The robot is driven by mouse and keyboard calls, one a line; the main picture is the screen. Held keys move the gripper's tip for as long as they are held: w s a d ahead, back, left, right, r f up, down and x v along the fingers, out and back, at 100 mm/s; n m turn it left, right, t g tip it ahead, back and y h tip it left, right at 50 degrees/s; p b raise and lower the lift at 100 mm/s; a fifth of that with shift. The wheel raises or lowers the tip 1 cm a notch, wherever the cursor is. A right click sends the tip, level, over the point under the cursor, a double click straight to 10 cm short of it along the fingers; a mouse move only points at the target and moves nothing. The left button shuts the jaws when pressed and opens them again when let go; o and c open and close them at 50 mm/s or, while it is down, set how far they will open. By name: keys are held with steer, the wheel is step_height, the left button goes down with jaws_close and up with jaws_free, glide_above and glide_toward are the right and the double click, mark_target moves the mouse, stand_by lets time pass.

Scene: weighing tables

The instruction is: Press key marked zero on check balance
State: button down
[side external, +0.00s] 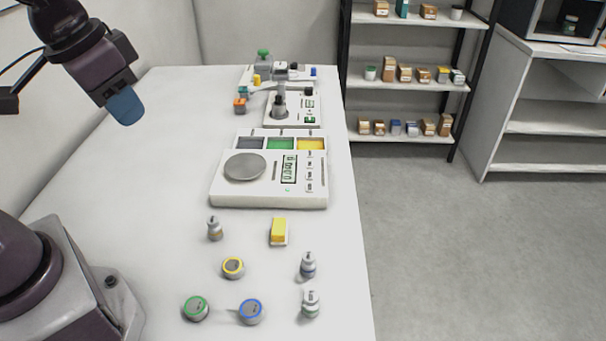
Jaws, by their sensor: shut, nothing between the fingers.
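A white balance (268,198) with a round grey pan and a digital display (289,170) stands mid-table. A column of small keys (309,172) runs down the right of the display; their markings are too small to read. A second white device (268,119) with a post and a small green display (310,119) stands farther back. I cannot tell by label which is the check balance. My gripper (126,109), with blue fingertips, is shut and empty, high at the left, well apart from both devices.
The left of the table (165,140) is clear.

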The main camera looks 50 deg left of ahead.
steer(key=w+f+n, duration=0.1)
steer(key=w+f, duration=0.6)
steer(key=w, duration=0.4)
steer(key=n+t, duration=0.6)
steer(key=n, duration=0.1)
glide_above(307, 174)
step_height(307, 174, down, 10)
steer(key=shift+w+r+h, duration=0.1)
steer(key=shift+r+h, duration=0.1)
steer(key=shift+h, duration=0.1)
steer(key=shift+f, duration=4.45)
steer(key=shift+f, duration=0.4)
